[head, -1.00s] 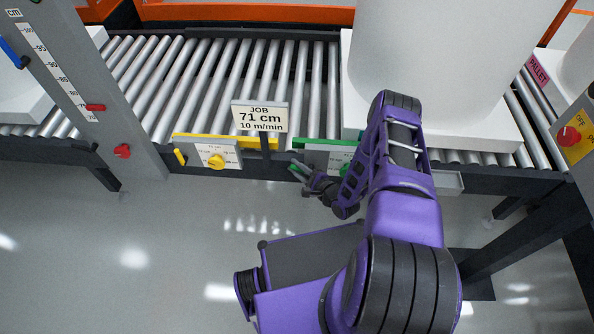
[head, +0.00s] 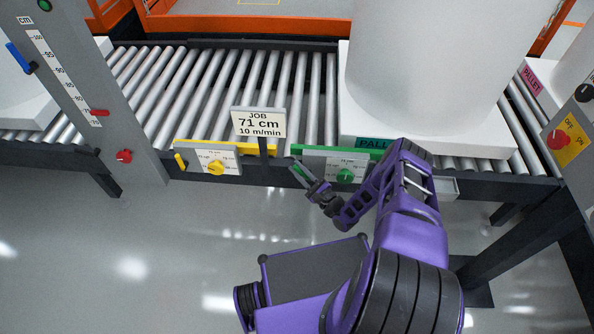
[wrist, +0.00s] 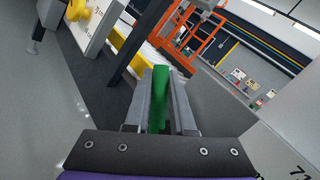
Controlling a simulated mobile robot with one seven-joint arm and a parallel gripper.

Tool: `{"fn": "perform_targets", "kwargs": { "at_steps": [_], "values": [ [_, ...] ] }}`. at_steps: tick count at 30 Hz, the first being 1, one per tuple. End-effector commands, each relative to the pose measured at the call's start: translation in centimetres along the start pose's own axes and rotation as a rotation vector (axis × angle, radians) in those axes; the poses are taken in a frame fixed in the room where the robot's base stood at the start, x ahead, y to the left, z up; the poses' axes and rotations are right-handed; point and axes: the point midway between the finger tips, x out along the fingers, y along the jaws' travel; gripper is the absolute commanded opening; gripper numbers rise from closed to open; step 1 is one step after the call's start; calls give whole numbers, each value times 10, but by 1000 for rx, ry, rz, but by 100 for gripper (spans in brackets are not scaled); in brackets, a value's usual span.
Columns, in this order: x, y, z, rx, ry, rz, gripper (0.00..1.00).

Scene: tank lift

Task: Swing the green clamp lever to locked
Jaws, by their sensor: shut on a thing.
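The green clamp lever (wrist: 158,98) shows as a green bar between the two grey fingers of my gripper (wrist: 160,92) in the wrist view. My gripper is shut on it. In the head view my gripper (head: 302,175) is at the left end of the green control panel (head: 318,153), with a bit of the green lever (head: 296,170) visible at its tips. The lever's pivot and any locked mark cannot be made out. The green panel carries a green dial (head: 345,176) to the right of my gripper.
A yellow panel (head: 240,149) with a yellow dial (head: 216,168) and yellow lever (head: 181,162) is to the left. The JOB sign (head: 259,122) stands between the panels. Behind are the rollers (head: 225,90) and a white pallet (head: 435,143) under a large tank (head: 435,60). The floor in front is open.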

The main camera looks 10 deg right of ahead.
Motion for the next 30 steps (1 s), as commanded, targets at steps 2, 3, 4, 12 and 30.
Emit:
{"fn": "perform_targets", "kwargs": {
  "at_steps": [2,3,4,12,30],
  "values": [
    [1,-1,1,10,-11,-9,0],
    [1,-2,1,14,-14,-11,0],
    [1,-2,1,16,-16,-13,0],
    [1,-3,2,21,-20,-17,0],
    [0,-3,0,19,-16,-17,52]
  ]
}}
